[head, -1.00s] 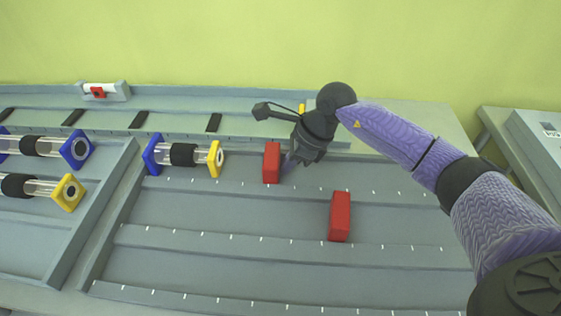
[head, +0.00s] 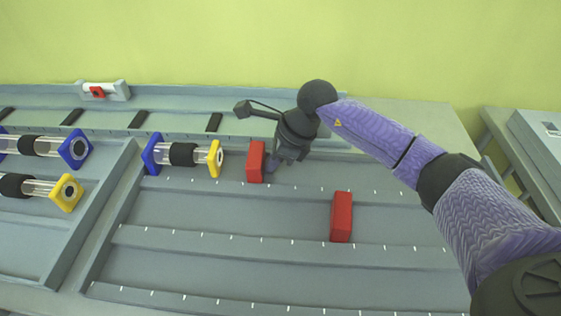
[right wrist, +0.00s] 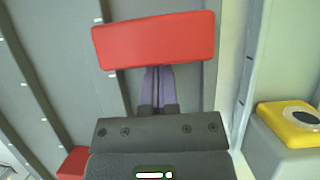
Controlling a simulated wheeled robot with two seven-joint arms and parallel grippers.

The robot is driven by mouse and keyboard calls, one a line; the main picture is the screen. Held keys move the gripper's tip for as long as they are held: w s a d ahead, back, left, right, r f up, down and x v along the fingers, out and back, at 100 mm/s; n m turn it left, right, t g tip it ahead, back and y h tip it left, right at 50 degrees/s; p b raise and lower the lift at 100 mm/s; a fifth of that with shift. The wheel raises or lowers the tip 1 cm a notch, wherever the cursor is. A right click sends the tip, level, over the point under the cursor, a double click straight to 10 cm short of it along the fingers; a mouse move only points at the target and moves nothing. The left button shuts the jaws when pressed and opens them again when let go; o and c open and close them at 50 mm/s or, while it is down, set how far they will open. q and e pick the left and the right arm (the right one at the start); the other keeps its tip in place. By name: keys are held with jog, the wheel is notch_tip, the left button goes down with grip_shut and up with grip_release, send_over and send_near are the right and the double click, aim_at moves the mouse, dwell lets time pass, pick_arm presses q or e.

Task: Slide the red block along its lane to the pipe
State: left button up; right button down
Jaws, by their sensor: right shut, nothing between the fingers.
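A red block (head: 255,161) stands in the rear lane, to the right of a glass pipe (head: 202,154). The pipe has a blue flange on its left end, a black sleeve and a yellow flange (head: 215,158) facing the block. A short gap separates block and flange. My right gripper (head: 272,163) is shut and empty, low in the lane on the block's right side. In the right wrist view its purple fingers (right wrist: 158,82) reach the near face of the red block (right wrist: 153,42) and appear to touch it. My left gripper is not in view.
A second red block (head: 341,216) stands in the lane nearer me; it also shows in the right wrist view (right wrist: 73,163). Lane ridges with white ticks run left to right. More pipes (head: 40,146) lie at left. A yellow-topped grey fixture (right wrist: 290,125) is near the gripper.

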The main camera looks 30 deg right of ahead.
aim_at(255, 153)
jog(key=shift+w+a+b, duration=0.15)
jog(key=shift+w+a, duration=0.15)
jog(key=shift+a, duration=0.25)
jog(key=shift+w+a+b, duration=0.15)
jog(key=shift+w+a, duration=0.15)
jog(key=shift+a, duration=0.2)
jog(key=shift+w+a, duration=0.15)
jog(key=shift+a, duration=0.15)
jog(key=shift+w+a, duration=0.25)
jog(key=shift+a, duration=0.2)
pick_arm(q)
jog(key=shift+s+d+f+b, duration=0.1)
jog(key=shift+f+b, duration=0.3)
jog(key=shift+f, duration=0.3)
pick_arm(e)
jog(key=shift+w+a, duration=0.25)
jog(key=shift+a, duration=0.1)
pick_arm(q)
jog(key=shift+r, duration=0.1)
pick_arm(e)
jog(key=shift+d, duration=0.1)
jog(key=shift+s+d, duration=0.15)
jog(key=shift+d, duration=0.05)
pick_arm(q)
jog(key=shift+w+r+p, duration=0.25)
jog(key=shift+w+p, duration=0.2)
pick_arm(e)
jog(key=shift+s+d, duration=0.45)
jog(key=shift+d, duration=0.3)
